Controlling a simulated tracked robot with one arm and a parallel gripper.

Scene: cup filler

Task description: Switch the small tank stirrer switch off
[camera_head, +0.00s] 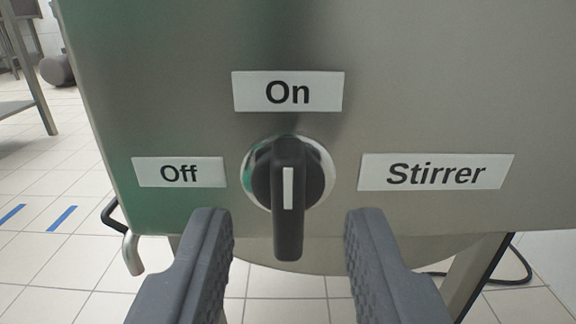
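The stirrer switch (288,190) is a black rotary knob with a chrome ring on a steel panel (420,110). Its handle stands vertical, and its white mark lies upright below the "On" label (288,92). The "Off" label (179,172) is to the left of the knob, and the "Stirrer" label (436,172) is to the right. My gripper (289,222) is open, with one grey finger on each side of the knob's lower handle. Clear gaps show between the fingers and the handle.
Below the panel are a tiled floor (285,305) and a dark cable (520,270) at the right. A bent metal pipe (132,253) hangs at the panel's lower left. A metal table (25,100) stands at the far left, with open floor between.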

